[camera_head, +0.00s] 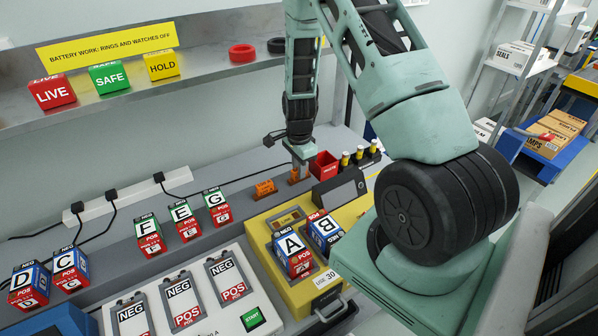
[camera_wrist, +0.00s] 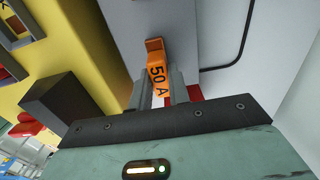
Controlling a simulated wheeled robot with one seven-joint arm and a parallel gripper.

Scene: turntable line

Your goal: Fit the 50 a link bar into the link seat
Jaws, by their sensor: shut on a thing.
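The orange 50 A link bar (camera_wrist: 157,72) is between my gripper's fingers (camera_wrist: 160,92) in the wrist view, with its black "50 A" print facing the camera. In the head view my gripper (camera_head: 299,166) is low over the grey bench behind the yellow unit, and the orange bar (camera_head: 298,177) shows at its tips. I cannot tell whether the bar still touches the bench. A second orange piece (camera_head: 265,188) lies just left of it. The likely link seat (camera_head: 286,219) is a small slot plate at the back left of the yellow unit (camera_head: 263,262), apart from my gripper.
A red bin (camera_head: 325,165) and several yellow-topped cylinders (camera_head: 346,158) stand right of my gripper. A dark display box (camera_head: 339,190) stands on the yellow unit, near batteries A (camera_head: 291,252) and B (camera_head: 324,232). Batteries F (camera_head: 150,237), E and G stand to the left.

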